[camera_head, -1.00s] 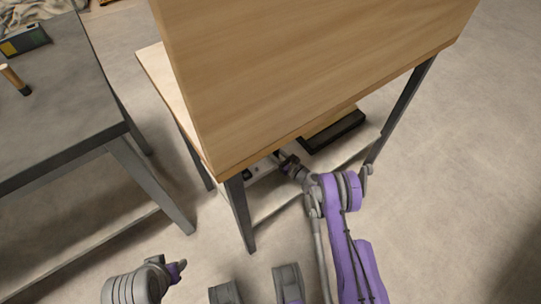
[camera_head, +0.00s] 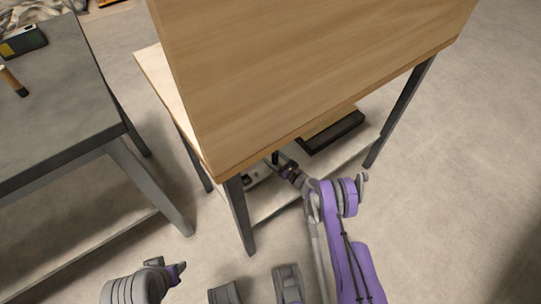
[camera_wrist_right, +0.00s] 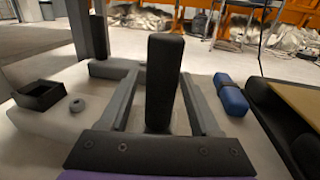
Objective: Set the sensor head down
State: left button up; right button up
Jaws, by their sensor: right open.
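In the right wrist view, a dark upright block (camera_wrist_right: 163,85), apparently the sensor head, stands between the two grey fingers of my right gripper (camera_wrist_right: 160,100). The fingers are open, with a visible gap on each side of the block. My left gripper is not visible; only part of that arm shows at the lower left.
The pale lower shelf (camera_head: 275,205) lies beneath the slanted wooden top (camera_head: 310,80). A grey table (camera_head: 60,110) stands left.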

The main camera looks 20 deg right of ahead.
jog(key=p+v, duration=0.2)
jog(key=v, duration=0.9)
jog(key=shift+s+d+r+p, duration=0.1)
jog(key=shift+s+r+p, duration=0.15)
jog(key=shift+p, duration=0.1)
jog(key=shift+r, duration=0.1)
jog(key=s+a+r+n+g+h, duration=0.1)
jog(key=a+r+n+g, duration=0.35)
jog(key=r+n, duration=0.45)
jog(key=s+a+r+n+g+h, duration=0.1)
jog(key=s+a+r+n+g, duration=0.15)
jog(key=a+r+n, duration=0.6)
jog(key=s+d+r+n+g+h, duration=0.1)
jog(key=s+d+r+n+h, duration=0.1)
jog(key=s, duration=0.7)
jog(key=s+d+r+n+g+h, duration=0.2)
jog(key=s+r+n, duration=0.3)
jog(key=s, duration=0.5)
jog(key=s+d+r+n+g+h, duration=0.1)
jog(key=s+r+n, duration=0.3)
jog(key=s, duration=0.5)
jog(key=shift+s+d+n+h, duration=0.2)
jog(key=shift+d+n+h, duration=0.5)
jog(key=shift+n+h, duration=0.2)
jog(key=shift+f, duration=0.1)
